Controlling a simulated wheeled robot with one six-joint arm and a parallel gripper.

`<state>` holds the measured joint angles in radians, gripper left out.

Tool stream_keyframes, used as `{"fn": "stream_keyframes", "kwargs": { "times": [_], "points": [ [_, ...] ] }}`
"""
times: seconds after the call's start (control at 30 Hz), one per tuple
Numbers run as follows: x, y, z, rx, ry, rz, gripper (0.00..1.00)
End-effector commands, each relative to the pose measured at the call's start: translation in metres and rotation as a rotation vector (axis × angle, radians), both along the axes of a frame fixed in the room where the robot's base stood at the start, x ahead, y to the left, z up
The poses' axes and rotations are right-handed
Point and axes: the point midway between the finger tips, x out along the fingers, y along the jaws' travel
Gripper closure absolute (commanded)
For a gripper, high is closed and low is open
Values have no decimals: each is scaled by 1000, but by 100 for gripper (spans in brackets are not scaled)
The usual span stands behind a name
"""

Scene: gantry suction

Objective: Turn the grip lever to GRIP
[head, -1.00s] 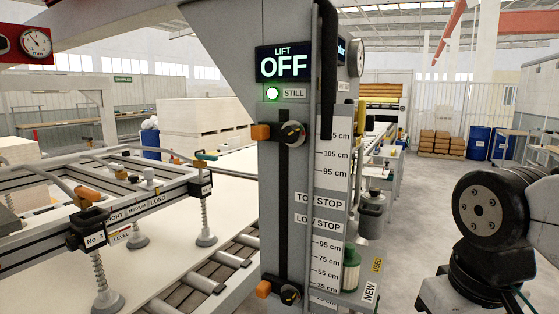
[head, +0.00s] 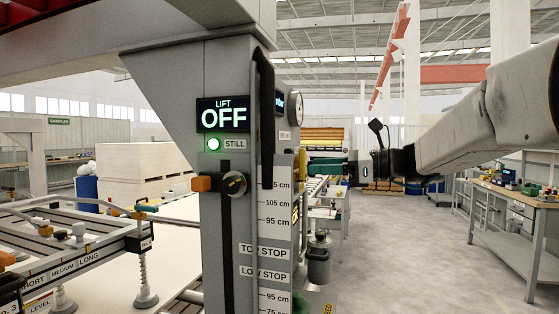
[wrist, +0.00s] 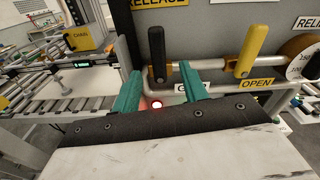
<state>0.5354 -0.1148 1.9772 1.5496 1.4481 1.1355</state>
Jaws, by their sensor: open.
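The grip lever (wrist: 157,52) has a black handle and stands upright on a grey panel in the wrist view, just below the partly cut-off RELEASE label (wrist: 160,3). The label under it, starting with G, is partly hidden by my gripper's right finger. My gripper (wrist: 160,73) is open with two teal fingers. In the picture the black handle rises between the fingertips, slightly beyond them; I see no contact. In the head view my gripper (head: 368,168) is small and dark at the arm's end, and the lever does not show.
A yellow lever (wrist: 245,53) stands upright right of the black one, above an OPEN label (wrist: 257,84). A red light (wrist: 157,104) glows below the black lever. A round dial (wrist: 301,57) is at the right. The grey gantry column (head: 240,240) stands left of my arm.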

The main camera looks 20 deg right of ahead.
Motion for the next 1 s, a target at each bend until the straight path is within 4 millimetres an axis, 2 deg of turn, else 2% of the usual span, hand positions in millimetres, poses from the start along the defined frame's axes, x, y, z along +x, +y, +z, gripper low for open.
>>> {"fn": "stream_keyframes", "kwargs": {
  "times": [0.03, 0.1, 0.27, 0.5, 0.7, 1.0],
  "points": [
    [0, 1, 12, 64, 18, -3, 56],
    [0, 1, 15, 117, 55, -3, 56],
    [6, 10, 15, 137, 87, 1, 56],
    [28, 42, 14, 135, 86, 3, 56],
    [43, 60, 14, 135, 85, 0, 56],
    [46, 65, 14, 134, 85, -2, 56]
  ]
}}
